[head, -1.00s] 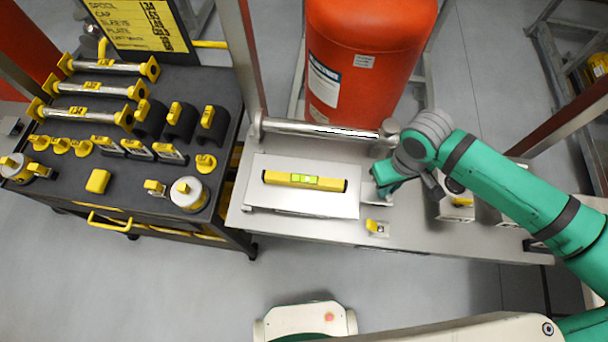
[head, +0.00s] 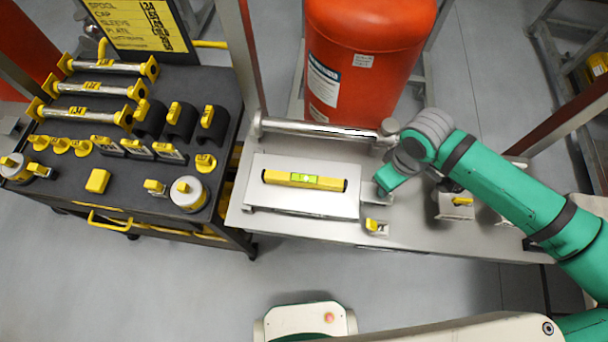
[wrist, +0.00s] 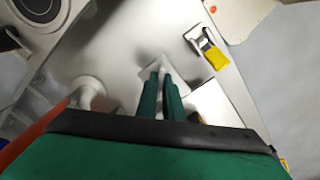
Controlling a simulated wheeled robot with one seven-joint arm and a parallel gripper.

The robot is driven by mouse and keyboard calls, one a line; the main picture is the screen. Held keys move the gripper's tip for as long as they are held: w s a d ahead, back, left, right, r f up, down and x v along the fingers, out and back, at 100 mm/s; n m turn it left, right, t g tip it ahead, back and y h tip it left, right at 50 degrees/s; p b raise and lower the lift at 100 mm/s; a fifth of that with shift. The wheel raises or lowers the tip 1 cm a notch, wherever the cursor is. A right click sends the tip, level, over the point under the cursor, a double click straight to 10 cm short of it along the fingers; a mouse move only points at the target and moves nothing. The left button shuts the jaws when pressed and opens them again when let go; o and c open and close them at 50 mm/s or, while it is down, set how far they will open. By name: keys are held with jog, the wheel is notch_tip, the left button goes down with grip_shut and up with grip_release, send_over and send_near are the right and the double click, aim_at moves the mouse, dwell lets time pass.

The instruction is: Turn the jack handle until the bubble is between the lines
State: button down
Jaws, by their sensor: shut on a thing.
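A yellow spirit level (head: 280,178) with a bright green vial (head: 305,179) lies on a flat silver plate (head: 300,205) on the metal skid. The bubble is too small to place against the lines. My gripper (head: 382,187) is just right of the plate, pointing down at a small metal block (head: 374,197). In the wrist view my gripper (wrist: 162,72) has its two green fingers close together over a pale metal piece. It is shut on the jack handle, which the fingers almost wholly hide.
A small yellow-tagged bracket (head: 376,227) stands close in front of my gripper, and another tagged block (head: 455,205) stands to its right. A silver pipe (head: 320,130) and a red tank (head: 368,50) are behind. A dark parts cart (head: 130,190) stands at the left.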

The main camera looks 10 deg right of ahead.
jog(key=shift+n, duration=0.3)
jog(key=c, duration=1.9)
grip_release()
jog(key=shift+w+r, duration=0.1)
jog(key=shift+r, duration=3.4)
jog(key=shift+m, duration=0.5)
jog(key=m, duration=0.4)
jog(key=shift+r, duration=0.3)
jog(key=shift+r+m, duration=0.1)
jog(key=shift+m, duration=0.7)
